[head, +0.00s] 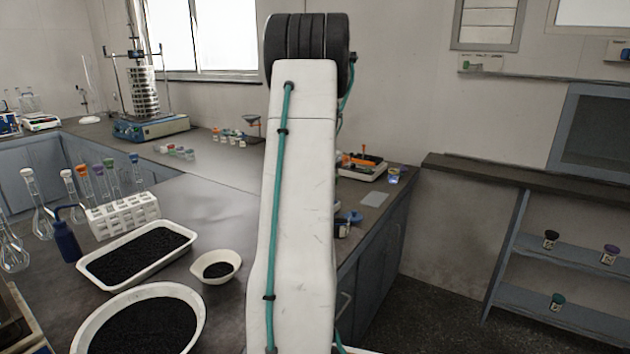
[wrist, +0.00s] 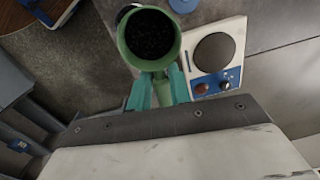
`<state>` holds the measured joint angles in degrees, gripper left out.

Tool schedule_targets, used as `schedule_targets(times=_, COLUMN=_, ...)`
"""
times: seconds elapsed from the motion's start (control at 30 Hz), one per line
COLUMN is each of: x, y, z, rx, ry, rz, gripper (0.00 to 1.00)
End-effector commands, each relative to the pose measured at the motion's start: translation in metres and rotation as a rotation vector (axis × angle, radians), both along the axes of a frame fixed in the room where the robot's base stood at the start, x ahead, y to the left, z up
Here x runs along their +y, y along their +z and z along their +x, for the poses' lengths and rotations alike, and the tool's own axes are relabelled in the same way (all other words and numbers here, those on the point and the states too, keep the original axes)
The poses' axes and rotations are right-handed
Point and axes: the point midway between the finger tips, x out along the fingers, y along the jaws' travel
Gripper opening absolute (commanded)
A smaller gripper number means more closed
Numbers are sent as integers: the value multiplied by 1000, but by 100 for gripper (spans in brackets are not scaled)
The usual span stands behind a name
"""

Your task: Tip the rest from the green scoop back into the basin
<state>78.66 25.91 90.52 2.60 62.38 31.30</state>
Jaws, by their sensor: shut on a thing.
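My gripper (wrist: 160,85) shows in the wrist view, its teal fingers shut on the green scoop (wrist: 151,64). The scoop's round cup holds dark black grains, and its open mouth faces the wrist camera. In the head view the gripper and scoop are hidden behind my white arm. A large round white basin (head: 201,312) with black grains stands at the lower left of the head view, cut off by the bottom edge. The scoop is not over the basin in the wrist view.
A white rectangular tray (head: 155,268) and a small white bowl (head: 235,261), both with black grains, stand beside the basin. A flask rack (head: 125,217) and blue bottle (head: 66,240) are close by. A white device with a round plate (wrist: 213,55) lies right of the scoop.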

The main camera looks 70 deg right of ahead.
Motion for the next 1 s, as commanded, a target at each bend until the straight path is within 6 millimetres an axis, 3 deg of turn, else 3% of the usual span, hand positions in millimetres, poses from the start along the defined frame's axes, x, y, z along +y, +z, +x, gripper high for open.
schedule_targets(times=0.17, x=3, y=-8, z=0, rx=0, ry=-3, rz=1, gripper=2)
schedule_targets(times=1.0, x=77, y=-16, z=40, rx=0, ry=-3, rz=0, gripper=2)
